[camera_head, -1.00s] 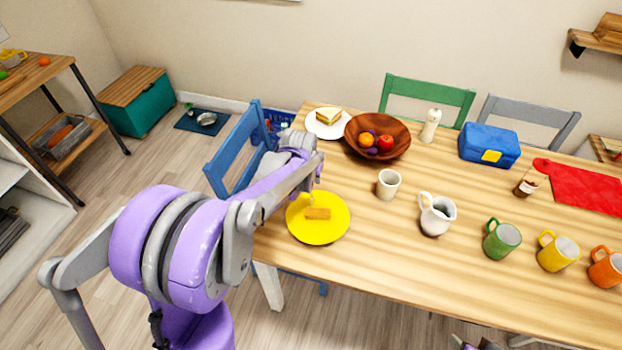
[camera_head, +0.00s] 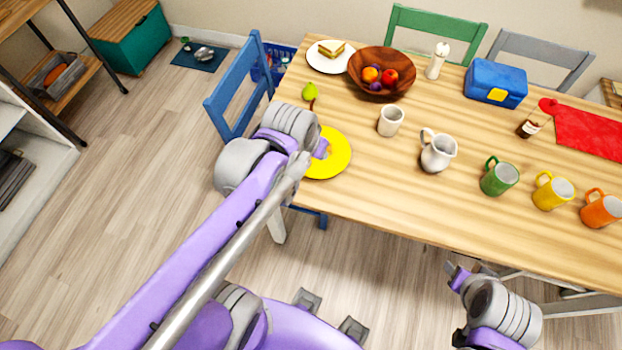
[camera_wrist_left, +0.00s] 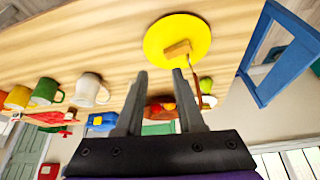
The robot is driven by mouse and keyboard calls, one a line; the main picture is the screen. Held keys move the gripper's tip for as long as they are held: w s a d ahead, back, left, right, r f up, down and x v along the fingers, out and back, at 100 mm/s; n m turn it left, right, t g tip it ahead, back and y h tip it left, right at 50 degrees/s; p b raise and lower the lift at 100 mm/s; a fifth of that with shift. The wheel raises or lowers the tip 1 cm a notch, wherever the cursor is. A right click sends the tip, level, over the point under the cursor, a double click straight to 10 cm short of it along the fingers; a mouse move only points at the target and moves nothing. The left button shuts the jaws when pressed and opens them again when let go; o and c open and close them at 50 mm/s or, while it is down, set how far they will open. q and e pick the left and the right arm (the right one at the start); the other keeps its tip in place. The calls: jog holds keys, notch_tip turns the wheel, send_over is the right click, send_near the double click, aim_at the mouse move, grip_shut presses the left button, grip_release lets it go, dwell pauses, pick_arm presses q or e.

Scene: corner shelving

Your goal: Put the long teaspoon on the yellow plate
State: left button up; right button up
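The yellow plate (camera_head: 334,158) lies at the table's near left corner, partly hidden by my left wrist. It shows whole in the left wrist view (camera_wrist_left: 160,42), with a tan oblong piece (camera_wrist_left: 178,48) on it. A thin brown stick-like thing (camera_head: 313,104), perhaps the long teaspoon, lies beyond the plate beside a green pear (camera_head: 309,91). In the left wrist view it (camera_wrist_left: 195,80) runs beside the right finger. My left gripper (camera_wrist_left: 160,74) is open and empty above the table near the plate. My right gripper (camera_head: 457,274) is low in front of the table; its fingers are unclear.
A white mug (camera_head: 390,122), a white jug (camera_head: 437,157) and several coloured mugs stand right of the plate. A fruit bowl (camera_head: 358,61) and a sandwich plate (camera_head: 315,59) are behind. A blue chair (camera_head: 230,97) stands at the table's left end.

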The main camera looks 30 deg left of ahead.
pick_arm(q)
jog(key=s+d+f+m, duration=0.1)
jog(key=s+d+f, duration=0.2)
jog(key=s, duration=0.4)
jog(key=shift+s+d+f+h, duration=0.3)
jog(key=shift+f, duration=0.05)
